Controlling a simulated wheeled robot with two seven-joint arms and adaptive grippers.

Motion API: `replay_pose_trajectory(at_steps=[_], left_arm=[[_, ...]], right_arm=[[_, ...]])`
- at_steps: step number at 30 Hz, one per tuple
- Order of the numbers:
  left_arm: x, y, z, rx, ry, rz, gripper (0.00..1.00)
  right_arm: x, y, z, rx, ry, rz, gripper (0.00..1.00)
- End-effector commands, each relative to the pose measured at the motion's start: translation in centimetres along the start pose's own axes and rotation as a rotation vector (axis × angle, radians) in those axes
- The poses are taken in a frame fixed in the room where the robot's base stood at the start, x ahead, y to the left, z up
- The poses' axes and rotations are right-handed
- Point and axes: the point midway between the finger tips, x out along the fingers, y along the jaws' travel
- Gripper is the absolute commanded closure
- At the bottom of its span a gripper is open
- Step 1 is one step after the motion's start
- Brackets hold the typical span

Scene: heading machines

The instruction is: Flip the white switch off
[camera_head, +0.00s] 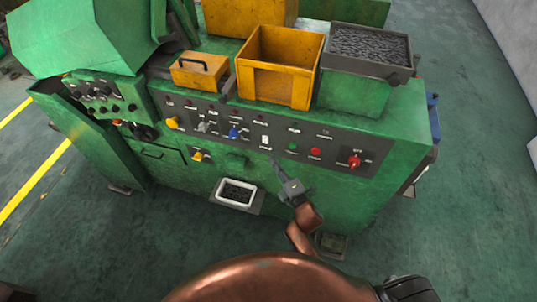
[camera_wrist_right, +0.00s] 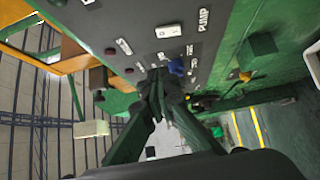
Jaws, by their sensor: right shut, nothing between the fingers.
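The white switch (camera_head: 265,141) is a small white rocker on the dark control panel (camera_head: 345,150) of the green machine. It also shows in the right wrist view (camera_wrist_right: 174,31), beside a "PUMP" label, near the top. My right gripper (camera_head: 275,164) is shut and empty, with its tips just below the switch in the head view. In the right wrist view my right gripper (camera_wrist_right: 158,78) points toward the panel, and its tips appear apart from the switch. Whether the tips touch the panel I cannot tell. My left gripper is not in view.
Nearby on the panel are a blue knob (camera_head: 234,133), a green button (camera_head: 292,147), a red button (camera_head: 315,152) and a red knob (camera_head: 354,161). A yellow bin (camera_head: 275,88) and a grey tray of dark parts (camera_head: 408,72) stand on top. A white-rimmed chute (camera_head: 236,204) sticks out below.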

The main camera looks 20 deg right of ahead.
Motion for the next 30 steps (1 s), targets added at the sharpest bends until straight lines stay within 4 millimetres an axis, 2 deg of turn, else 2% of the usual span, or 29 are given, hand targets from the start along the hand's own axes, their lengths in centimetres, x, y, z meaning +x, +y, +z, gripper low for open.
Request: replay_pose_trajectory(at_steps=[3,6,24,26,28,30], left_arm=[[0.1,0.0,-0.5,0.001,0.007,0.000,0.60],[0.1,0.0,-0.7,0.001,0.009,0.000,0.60],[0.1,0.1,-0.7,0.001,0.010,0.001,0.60],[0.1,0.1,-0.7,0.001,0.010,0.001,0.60],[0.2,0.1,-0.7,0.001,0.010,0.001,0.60],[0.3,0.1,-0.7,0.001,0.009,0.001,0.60]], right_arm=[[-1.4,0.1,0.0,0.000,0.000,0.000,1.00],[-2.0,0.2,0.0,0.000,0.000,0.000,1.00],[-2.2,0.2,0.0,0.001,0.000,-0.001,1.00],[-2.2,-0.4,0.1,0.009,-0.002,-0.010,1.00],[-2.4,-2.1,0.3,0.038,-0.008,-0.039,1.00],[-2.7,-5.2,0.8,0.089,-0.020,-0.090,1.00]])
